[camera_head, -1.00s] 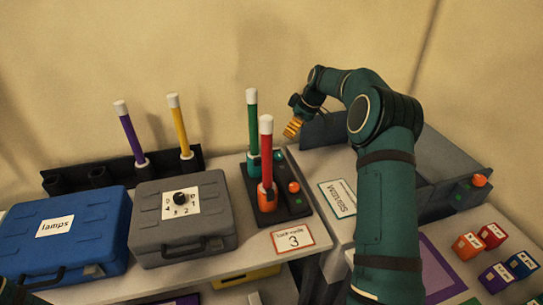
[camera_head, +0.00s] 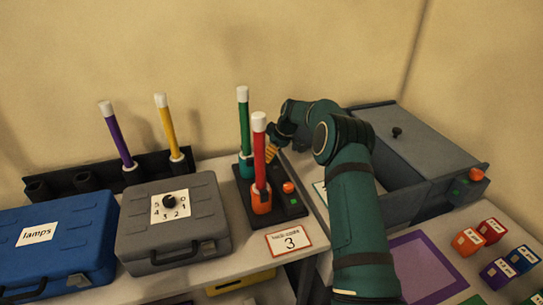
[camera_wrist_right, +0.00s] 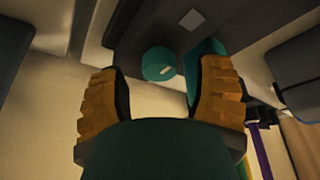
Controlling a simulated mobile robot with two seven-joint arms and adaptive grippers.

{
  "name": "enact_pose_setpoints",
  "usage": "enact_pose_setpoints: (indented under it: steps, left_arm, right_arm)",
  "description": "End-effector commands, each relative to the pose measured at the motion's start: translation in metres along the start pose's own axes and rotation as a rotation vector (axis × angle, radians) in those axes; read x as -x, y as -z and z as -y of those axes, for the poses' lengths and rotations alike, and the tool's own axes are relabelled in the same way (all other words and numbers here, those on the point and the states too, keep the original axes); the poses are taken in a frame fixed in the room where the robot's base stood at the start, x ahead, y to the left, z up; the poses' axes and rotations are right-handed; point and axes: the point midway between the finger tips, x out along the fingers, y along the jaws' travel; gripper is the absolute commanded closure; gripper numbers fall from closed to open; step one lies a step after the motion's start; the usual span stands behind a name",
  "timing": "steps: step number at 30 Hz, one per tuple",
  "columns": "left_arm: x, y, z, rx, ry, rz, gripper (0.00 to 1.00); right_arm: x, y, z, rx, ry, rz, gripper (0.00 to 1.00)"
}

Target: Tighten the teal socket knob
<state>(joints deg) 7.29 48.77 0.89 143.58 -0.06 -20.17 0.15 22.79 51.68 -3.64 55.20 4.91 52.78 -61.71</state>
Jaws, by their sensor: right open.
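The teal socket knob (camera_wrist_right: 158,64) is a round teal disc with a short white mark, seen in the right wrist view between my open fingers. In the head view my gripper covers it. The teal socket (camera_head: 246,166) holds an upright green tube (camera_head: 243,125) on a dark base (camera_head: 243,187). My left gripper is not in view.
On the same base, an orange socket (camera_head: 260,203) holds a red tube (camera_head: 259,160), close left of my arm, with an orange knob (camera_head: 288,187) beside it. A grey case (camera_head: 205,235) stands left. A grey bin (camera_head: 425,200) stands right of my arm.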

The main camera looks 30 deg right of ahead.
Motion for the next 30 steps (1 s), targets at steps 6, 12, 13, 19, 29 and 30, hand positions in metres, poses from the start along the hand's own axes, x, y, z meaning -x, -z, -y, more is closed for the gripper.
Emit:
enact_pose_setpoints:
  steps: [6,12,13,19,29,30]
  left_arm:
    - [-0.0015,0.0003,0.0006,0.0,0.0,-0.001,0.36]
    - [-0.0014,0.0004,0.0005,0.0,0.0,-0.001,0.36]
    - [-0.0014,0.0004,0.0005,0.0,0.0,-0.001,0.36]
    - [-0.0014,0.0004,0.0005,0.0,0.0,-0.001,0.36]
    - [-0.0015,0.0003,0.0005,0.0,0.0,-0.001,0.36]
    - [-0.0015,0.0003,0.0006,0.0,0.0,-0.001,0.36]
  right_arm:
    - [-0.0108,0.0003,-0.0004,0.0,-0.002,-0.001,0.35]
    - [-0.011,0.0002,-0.0004,0.0,-0.002,-0.001,0.35]
    - [-0.011,0.0001,-0.0004,0.0,-0.002,-0.001,0.35]
    - [-0.011,0.0,-0.0003,0.0,-0.001,0.0,0.97]
    - [-0.0115,0.0,0.0,-0.004,-0.002,0.0,1.0]
    - [-0.0116,0.0,0.0001,-0.008,-0.004,0.0,1.0]
